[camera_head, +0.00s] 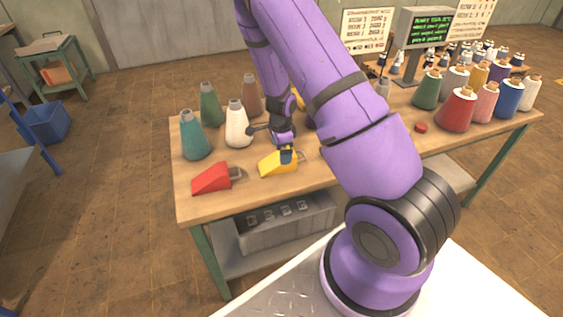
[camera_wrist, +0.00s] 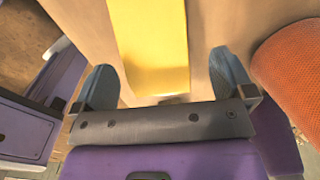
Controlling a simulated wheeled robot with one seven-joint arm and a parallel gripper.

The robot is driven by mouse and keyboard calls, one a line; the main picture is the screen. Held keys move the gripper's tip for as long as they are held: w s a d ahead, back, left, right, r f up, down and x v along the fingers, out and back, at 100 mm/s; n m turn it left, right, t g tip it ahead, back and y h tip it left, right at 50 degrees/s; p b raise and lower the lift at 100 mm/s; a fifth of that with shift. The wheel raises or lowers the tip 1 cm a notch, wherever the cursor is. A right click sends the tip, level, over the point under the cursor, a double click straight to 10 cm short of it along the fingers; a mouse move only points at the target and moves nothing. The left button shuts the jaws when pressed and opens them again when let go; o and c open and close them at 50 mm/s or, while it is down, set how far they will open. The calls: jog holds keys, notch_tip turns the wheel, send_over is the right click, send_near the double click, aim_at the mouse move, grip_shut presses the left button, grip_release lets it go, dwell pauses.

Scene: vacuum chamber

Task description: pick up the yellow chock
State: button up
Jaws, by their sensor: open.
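The yellow chock (camera_head: 272,166) lies on the wooden table near its front edge. My gripper (camera_head: 287,155) is low over it, pointing down, and hides part of its top. In the wrist view the yellow chock (camera_wrist: 157,45) runs down from the top edge, between the two blue-grey fingers of my gripper (camera_wrist: 165,80). The fingers are apart, with a gap on each side of the chock. I cannot tell how far the fingertips reach down beside it.
A red chock (camera_head: 211,178) lies to the left. Teal (camera_head: 194,137), white (camera_head: 237,126), green and brown cones stand behind. More cones and a small red disc (camera_head: 421,128) are on the right. An orange rounded thing (camera_wrist: 292,75) is close to the right finger in the wrist view.

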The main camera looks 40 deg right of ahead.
jog(key=f, duration=0.5)
jog(key=shift+s+a, duration=0.1)
jog(key=shift+s, duration=0.15)
jog(key=c, duration=1.2)
jog(key=shift+r, duration=0.1)
